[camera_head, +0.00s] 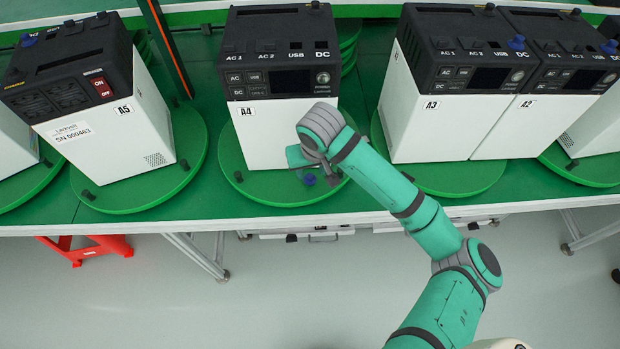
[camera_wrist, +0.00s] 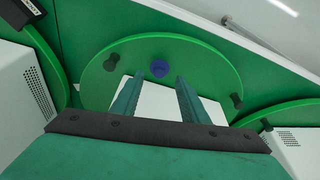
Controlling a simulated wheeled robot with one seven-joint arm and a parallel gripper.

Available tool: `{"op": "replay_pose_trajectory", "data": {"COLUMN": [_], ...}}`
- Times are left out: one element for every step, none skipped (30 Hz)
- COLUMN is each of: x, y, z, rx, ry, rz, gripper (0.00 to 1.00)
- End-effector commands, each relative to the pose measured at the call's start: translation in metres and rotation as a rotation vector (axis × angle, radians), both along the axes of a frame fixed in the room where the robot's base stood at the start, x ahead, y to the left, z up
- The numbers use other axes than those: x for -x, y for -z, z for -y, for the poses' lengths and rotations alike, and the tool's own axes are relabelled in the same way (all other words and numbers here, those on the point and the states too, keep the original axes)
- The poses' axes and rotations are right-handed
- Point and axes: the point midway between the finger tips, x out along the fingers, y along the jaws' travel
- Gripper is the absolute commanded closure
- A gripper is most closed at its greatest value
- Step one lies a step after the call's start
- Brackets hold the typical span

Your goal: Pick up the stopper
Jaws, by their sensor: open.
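A small blue stopper (camera_head: 309,180) lies on the front rim area of the green turntable (camera_head: 262,194) that carries box A4 (camera_head: 270,140). In the wrist view the stopper (camera_wrist: 159,68) sits just beyond and between my two fingertips, close to a black peg (camera_wrist: 111,62). My gripper (camera_wrist: 157,84) is open and empty, its two green fingers pointing toward the stopper. In the head view my gripper (camera_head: 303,163) is in front of box A4, slightly above and left of the stopper, and hides part of the turntable.
Other white boxes with black tops stand on turntables, A5 (camera_head: 115,125) to the left, A3 (camera_head: 425,120) and A2 (camera_head: 530,125) to the right. More blue stoppers (camera_head: 517,43) sit on box tops. A red stool (camera_head: 85,250) stands below the table at left.

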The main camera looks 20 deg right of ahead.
Motion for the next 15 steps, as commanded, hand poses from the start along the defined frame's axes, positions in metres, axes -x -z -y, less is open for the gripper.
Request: {"op": "replay_pose_trajectory", "data": {"x": [-0.001, -0.001, -0.002, -0.002, -0.003, -0.004, -0.005, -0.006, -0.008, -0.009, -0.011, -0.013, -0.015, -0.016, -0.017], "y": [0.005, 0.007, 0.008, 0.01, 0.011, 0.013, 0.016, 0.019, 0.024, 0.028, 0.032, 0.037, 0.042, 0.045, 0.05], "z": [0.0, 0.0, 0.0, 0.0, 0.0, 0.0, 0.001, 0.001, 0.002, 0.003, 0.003, 0.004, 0.004, 0.004, 0.004], "rx": [0.0, 0.0, 0.0, 0.0, -0.001, -0.001, 0.0, 0.001, 0.001, 0.002, 0.002, 0.002, 0.002, 0.0, 0.0], "ry": [0.0, 0.0, 0.0, 0.0, -0.001, -0.001, -0.001, -0.001, 0.0, 0.0, 0.0, 0.001, 0.0, -0.001, -0.001], "rz": [-0.001, -0.001, 0.0, 0.0, 0.0, 0.001, 0.0, -0.001, 0.0, 0.0, -0.001, 0.0, -0.001, 0.0, 0.0], "gripper": [0.59, 0.59, 0.59, 0.59, 0.59, 0.59, 0.59, 0.59, 0.59, 0.59, 0.59, 0.59, 0.59, 0.59, 0.59]}}
